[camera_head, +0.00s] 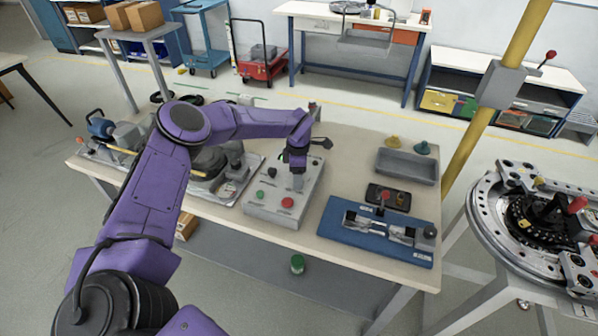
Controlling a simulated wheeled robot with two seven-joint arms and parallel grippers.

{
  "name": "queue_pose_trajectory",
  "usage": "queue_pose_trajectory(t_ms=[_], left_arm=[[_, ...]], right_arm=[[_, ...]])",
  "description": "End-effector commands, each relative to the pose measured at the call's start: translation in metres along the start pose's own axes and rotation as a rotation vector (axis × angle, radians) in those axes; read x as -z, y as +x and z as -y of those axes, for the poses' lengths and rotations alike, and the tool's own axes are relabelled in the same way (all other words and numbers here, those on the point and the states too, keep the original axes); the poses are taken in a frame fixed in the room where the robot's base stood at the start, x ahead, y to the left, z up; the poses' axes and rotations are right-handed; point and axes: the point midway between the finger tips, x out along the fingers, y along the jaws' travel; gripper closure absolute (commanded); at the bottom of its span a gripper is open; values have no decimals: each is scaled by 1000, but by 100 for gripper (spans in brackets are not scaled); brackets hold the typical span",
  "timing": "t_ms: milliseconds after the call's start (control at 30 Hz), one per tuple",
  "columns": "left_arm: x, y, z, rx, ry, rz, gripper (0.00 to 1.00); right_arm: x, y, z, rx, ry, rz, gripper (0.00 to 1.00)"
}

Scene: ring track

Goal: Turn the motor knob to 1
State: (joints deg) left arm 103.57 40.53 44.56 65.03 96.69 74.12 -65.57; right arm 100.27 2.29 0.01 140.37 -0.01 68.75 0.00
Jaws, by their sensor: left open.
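A grey control box (268,206) sits on the table. My left gripper (297,170) is above the box's right half, pointing down and open. The fingertips are small, and I cannot tell whether they touch anything. Any knob markings are unreadable. My right gripper is not in view.
Machinery on a metal tray (226,193) stands left of the box. To the right are a blue fixture plate (350,232), a dark switch pad (388,196) and a grey bin (407,166). A yellow post (484,122) and a round metal machine (490,225) stand farther right.

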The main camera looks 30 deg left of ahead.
Motion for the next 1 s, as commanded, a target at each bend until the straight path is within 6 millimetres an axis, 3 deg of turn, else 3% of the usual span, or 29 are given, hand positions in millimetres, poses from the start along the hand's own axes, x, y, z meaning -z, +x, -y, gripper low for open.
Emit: queue_pose_trajectory(t_ms=[267, 433, 467, 767, 1000], left_arm=[[-1, 4, 0, -1, 2, 0, 41], [-1, 4, 0, -1, 2, 0, 93], [-1, 4, 0, -1, 2, 0, 97], [-1, 5, 0, -1, -26, 0, 97], [-1, 8, 0, -2, -149, 0, 97]], right_arm=[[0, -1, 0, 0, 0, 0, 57], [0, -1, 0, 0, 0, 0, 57], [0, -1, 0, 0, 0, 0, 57], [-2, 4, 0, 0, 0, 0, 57], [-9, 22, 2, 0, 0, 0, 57]])
